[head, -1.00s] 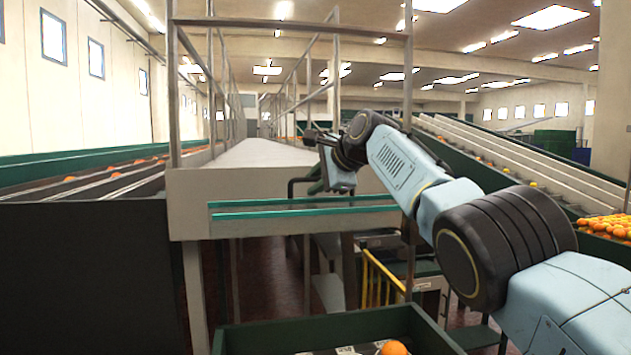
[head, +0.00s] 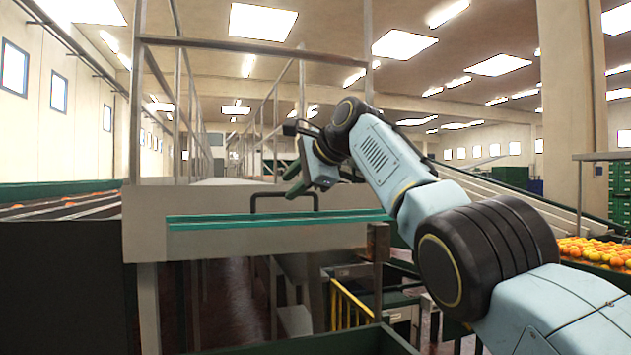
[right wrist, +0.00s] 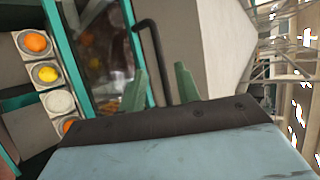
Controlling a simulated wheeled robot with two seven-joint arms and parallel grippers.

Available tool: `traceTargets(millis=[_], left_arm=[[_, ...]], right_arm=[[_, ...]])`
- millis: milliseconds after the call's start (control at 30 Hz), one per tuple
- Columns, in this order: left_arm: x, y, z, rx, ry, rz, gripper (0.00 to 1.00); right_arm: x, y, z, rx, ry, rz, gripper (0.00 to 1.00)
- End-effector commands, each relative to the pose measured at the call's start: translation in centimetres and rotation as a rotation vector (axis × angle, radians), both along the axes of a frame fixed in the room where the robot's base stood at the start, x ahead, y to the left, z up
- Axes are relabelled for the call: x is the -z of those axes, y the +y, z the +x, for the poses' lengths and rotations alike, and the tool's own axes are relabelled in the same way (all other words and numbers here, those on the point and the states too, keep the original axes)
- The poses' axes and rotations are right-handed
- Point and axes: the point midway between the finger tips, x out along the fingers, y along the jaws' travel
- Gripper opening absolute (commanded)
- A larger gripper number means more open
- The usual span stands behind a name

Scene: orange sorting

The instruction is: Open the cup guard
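The cup guard (head: 235,224) is a see-through panel with teal edges, lying along the front of the pale machine body. Its black bar handle (head: 284,196) stands up from it. In the right wrist view the guard's teal edge (right wrist: 134,52) and the handle (right wrist: 152,55) show close up. My right gripper (head: 294,179) is at the handle in the head view. In the right wrist view my right gripper (right wrist: 160,88) has its two green fingers apart, with the handle bar between them in the picture. I cannot tell whether they touch it. My left gripper is not in view.
Beside the guard, several cups hold fruit, such as an orange (right wrist: 35,43). A green crate (head: 330,342) stands low in front. A yellow railing (head: 350,308) is below the machine. Metal railings (head: 250,42) rise above the walkway. Oranges (head: 596,252) lie on a conveyor at right.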

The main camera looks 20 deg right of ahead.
Motion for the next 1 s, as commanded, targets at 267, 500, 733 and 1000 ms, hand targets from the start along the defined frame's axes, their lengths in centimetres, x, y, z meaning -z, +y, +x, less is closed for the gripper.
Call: traceTargets(millis=[267,500,733,1000], left_arm=[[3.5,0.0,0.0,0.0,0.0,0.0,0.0],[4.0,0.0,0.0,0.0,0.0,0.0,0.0],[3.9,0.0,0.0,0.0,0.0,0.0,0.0],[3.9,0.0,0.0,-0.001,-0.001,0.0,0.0]], right_arm=[[-2.6,-2.2,-4.0,0.002,-0.005,0.001,0.33],[-4.0,-3.0,-5.5,0.0,-0.001,0.0,0.33],[-4.1,-3.1,-5.6,-0.001,0.0,-0.001,0.33],[-4.0,-3.1,-5.6,0.0,0.0,0.0,0.33]])
